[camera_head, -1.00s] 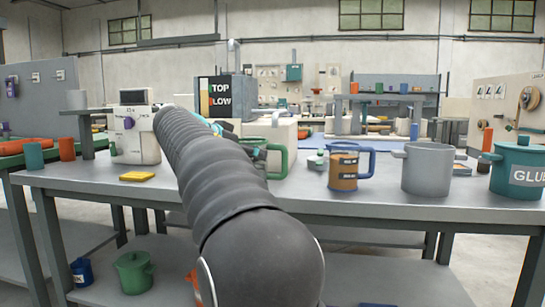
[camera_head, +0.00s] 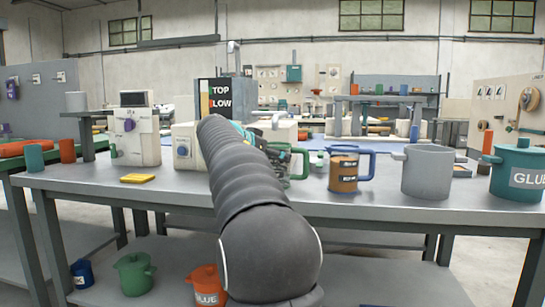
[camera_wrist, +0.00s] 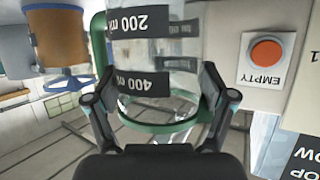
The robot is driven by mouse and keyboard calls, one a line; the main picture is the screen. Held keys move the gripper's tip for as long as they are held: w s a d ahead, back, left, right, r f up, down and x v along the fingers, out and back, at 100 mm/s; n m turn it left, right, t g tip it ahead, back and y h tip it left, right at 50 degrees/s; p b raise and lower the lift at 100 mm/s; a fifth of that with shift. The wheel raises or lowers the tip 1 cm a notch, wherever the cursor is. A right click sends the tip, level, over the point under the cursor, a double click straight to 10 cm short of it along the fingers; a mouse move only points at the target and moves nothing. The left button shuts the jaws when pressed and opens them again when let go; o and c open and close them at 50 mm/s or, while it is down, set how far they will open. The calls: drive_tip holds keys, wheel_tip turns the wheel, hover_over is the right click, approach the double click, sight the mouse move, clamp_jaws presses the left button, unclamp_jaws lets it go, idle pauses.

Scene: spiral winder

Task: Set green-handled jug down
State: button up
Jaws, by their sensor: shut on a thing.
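The green-handled jug is clear, with a green band at its mouth and black marks reading 200 ml and 400 ml. It fills the middle of the wrist view (camera_wrist: 150,50), upside down in that picture. My gripper (camera_wrist: 158,80) is shut around it near the green-rimmed end, a finger on each side. In the head view the green handle (camera_head: 305,163) shows just right of my arm, at the back of the grey table (camera_head: 240,200). My arm hides most of the jug, and I cannot tell whether its base touches the table.
A blue-handled jug with brown contents (camera_head: 343,173) stands close to its right. Farther right are a grey pot (camera_head: 428,172) and a teal glue pot (camera_head: 518,170). A pale machine (camera_head: 184,148) stands behind my arm at left. A yellow block (camera_head: 138,178) lies front left.

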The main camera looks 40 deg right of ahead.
drive_tip(key=o, duration=1.1)
drive_tip(key=shift+c, duration=0.2)
drive_tip(key=shift+r, duration=0.15)
drive_tip(key=v, duration=1.2)
